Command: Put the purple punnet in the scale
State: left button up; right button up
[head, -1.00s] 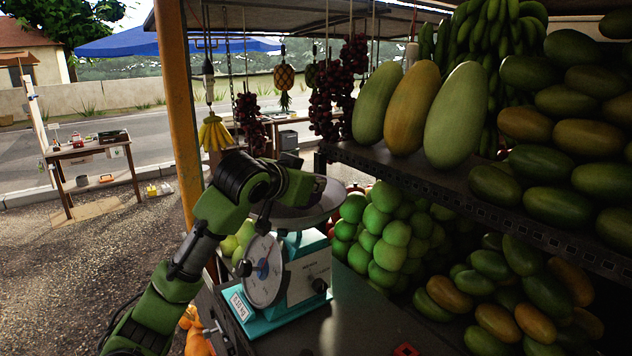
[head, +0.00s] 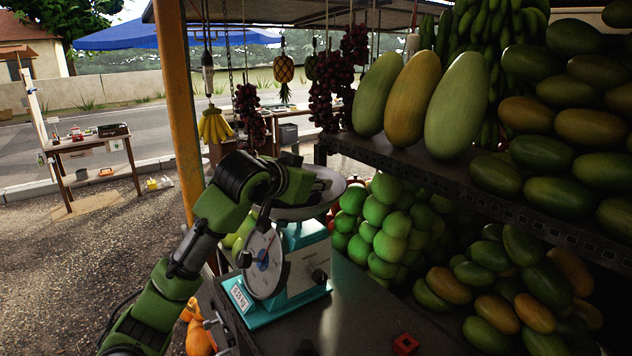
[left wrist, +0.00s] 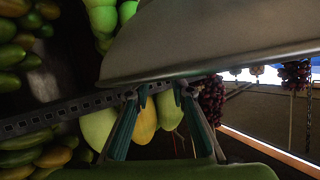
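The scale (head: 305,268) stands on the dark counter, teal and white with a round dial and a shallow metal pan (head: 335,203) on top. My left arm reaches across in front of it, and my left gripper is at the pan, mostly hidden by my wrist in the head view. In the left wrist view my left gripper (left wrist: 160,92) has its two fingers apart with nothing between them. The grey pan (left wrist: 215,40) fills the top there, close to the fingertips. I do not see a purple punnet. My right gripper is not in view.
Green fruit (head: 385,235) is piled right of the scale. A metal shelf (head: 450,185) with large melons overhangs the counter's right side. A small red object (head: 405,343) lies on the counter's front part. A wooden post (head: 180,110) rises behind my left arm.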

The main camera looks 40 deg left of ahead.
pick_arm(q)
jog(key=shift+r, duration=0.25)
jog(key=shift+r+p, duration=0.5)
jog(key=b+v, duration=0.2)
jog(key=shift+s+f, duration=0.1)
jog(key=shift+s, duration=0.35)
jog(key=b+v, duration=0.3)
jog(key=v, duration=0.6)
jog(key=shift+r, duration=0.2)
jog(key=shift+d, duration=0.1)
